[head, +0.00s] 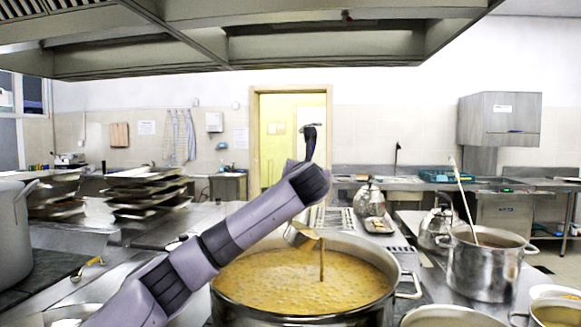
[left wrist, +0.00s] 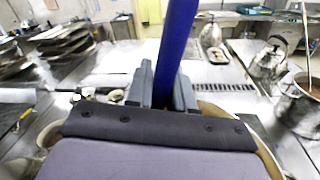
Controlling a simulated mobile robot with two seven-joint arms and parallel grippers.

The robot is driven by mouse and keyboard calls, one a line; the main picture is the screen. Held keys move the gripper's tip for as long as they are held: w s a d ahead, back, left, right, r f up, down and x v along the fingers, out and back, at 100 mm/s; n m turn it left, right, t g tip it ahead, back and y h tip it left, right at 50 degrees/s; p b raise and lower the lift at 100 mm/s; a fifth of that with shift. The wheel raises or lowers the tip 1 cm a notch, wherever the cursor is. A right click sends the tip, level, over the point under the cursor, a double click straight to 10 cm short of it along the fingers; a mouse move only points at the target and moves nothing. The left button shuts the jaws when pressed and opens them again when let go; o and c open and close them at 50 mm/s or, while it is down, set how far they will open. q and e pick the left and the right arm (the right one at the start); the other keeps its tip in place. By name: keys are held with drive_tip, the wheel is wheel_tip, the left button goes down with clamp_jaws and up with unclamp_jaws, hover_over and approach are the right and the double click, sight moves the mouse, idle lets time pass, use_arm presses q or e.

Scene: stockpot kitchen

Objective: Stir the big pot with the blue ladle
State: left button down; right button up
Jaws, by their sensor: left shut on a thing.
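The big pot (head: 392,285) stands in front of me, filled with yellow-brown soup with bits in it. My left gripper (head: 311,182) is above the pot's far part, at the end of my purple arm. In the left wrist view my left gripper (left wrist: 162,92) is shut on the blue ladle (left wrist: 176,48), whose blue handle rises between the fingers. In the head view the ladle's dark upper handle (head: 310,143) sticks up above the gripper. A metal cup shape and a brown stick show below, over the soup; I cannot tell how they join. My right gripper is not in view.
A smaller steel pot (head: 487,268) with a long pale spoon (head: 463,190) stands at right. Kettles (head: 369,199) stand behind the big pot. Stacked trays (head: 145,190) are at left, beside a grey pot (head: 12,235). A hood (head: 330,48) hangs overhead.

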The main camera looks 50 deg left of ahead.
use_arm(q)
drive_tip(key=w+d+f+m+p, duration=0.2)
drive_tip(key=w+d+f+m, duration=1)
drive_tip(key=m, duration=0.4)
drive_tip(key=shift+w+d+f+m, duration=0.15)
drive_tip(key=shift+w+d+m, duration=0.2)
drive_tip(key=shift+w, duration=0.45)
idle(0.8)
idle(2.0)
